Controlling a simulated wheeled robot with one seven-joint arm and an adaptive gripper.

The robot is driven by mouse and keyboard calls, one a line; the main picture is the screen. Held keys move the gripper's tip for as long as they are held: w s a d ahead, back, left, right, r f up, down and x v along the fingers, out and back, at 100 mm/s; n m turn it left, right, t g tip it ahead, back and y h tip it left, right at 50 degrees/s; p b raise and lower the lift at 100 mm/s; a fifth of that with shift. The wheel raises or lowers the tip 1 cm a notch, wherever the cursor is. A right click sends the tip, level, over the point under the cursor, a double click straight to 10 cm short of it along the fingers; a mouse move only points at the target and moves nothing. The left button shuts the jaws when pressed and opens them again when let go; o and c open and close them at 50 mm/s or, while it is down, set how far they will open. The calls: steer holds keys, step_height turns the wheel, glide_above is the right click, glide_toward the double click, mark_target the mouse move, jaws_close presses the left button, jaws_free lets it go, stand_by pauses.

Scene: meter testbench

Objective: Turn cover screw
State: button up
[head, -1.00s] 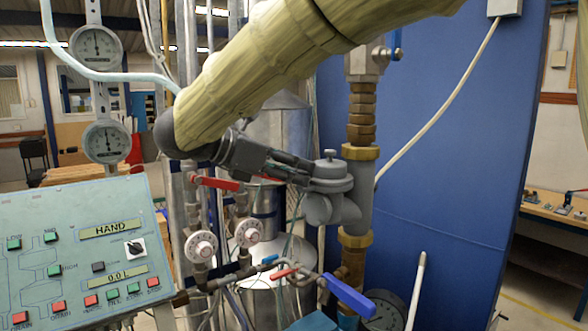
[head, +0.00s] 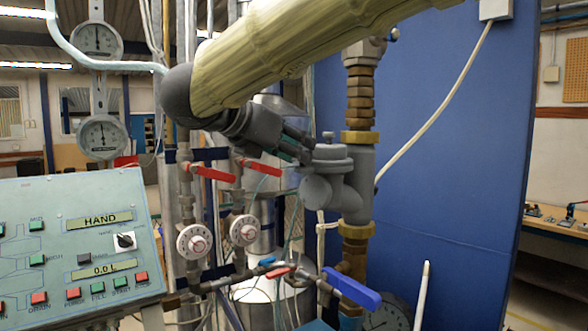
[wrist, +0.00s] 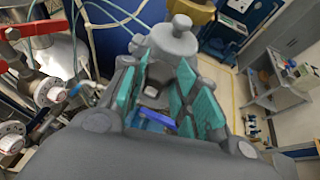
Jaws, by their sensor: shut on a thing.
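The grey meter (head: 356,190) sits in the vertical pipe between two brass nuts. Its round cover (head: 331,153) has a small knob (head: 328,136) on top. My gripper (head: 306,152) reaches in from the left, tilted down, with its fingertips against the cover side. In the wrist view, the cover (wrist: 173,45) with its knob (wrist: 180,24) stands just past the teal-padded fingers of my gripper (wrist: 168,75). The fingers are apart and shut on the cover. I cannot tell a separate screw from the cover. The exact contact is partly hidden by the fingers.
A blue-handled valve (head: 352,290) is below the meter. Red valve handles (head: 210,173) and white dials (head: 194,243) are at the left. A control panel (head: 75,245) stands at the lower left. A blue board (head: 450,150) is behind the pipe.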

steer(key=shift+s+d+n+t+y+b, duration=0.1)
steer(key=shift+n+t+y+b, duration=0.4)
steer(key=shift+b, duration=0.6)
steer(key=shift+s+d+n+t+y+b, duration=0.1)
steer(key=shift+n+t+y+b, duration=0.35)
steer(key=shift+b, duration=0.6)
steer(key=shift+s+n+y+b, duration=0.1)
steer(key=shift+n+y+b, duration=0.45)
steer(key=shift+n+b, duration=0.15)
steer(key=shift+r+t+b, duration=0.15)
steer(key=shift+t+b, duration=0.1)
steer(key=shift+b, duration=0.05)
steer(key=shift+d, duration=0.1)
steer(key=o, duration=1)
steer(key=shift+y, duration=0.3)
steer(key=v, duration=1.2)
